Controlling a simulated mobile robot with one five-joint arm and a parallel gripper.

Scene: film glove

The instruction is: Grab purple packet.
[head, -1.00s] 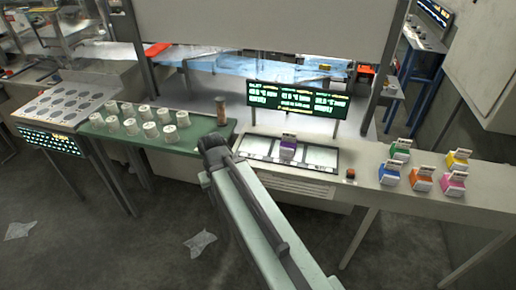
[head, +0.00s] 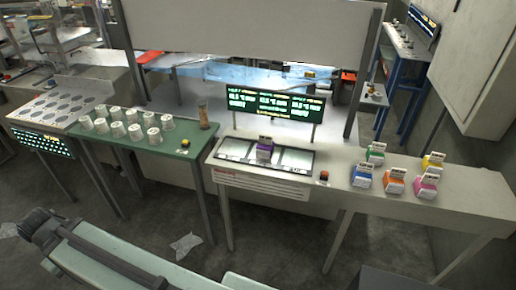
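The purple packet (head: 264,152) stands upright on the middle panel of a dark-framed three-panel plate (head: 233,150) on the white counter. A pale label shows at its top. My arm reaches across the lower left of the view, with a dark joint at its far end, well apart from the packet and in front of the counters. No gripper fingers show.
Green (head: 376,155), yellow (head: 432,162), blue (head: 362,177), orange (head: 395,182) and pink (head: 425,188) packets stand on the counter's right. A red button (head: 323,175) is beside the plate, a lit display (head: 275,104) behind. White cups stand on the green table (head: 185,148).

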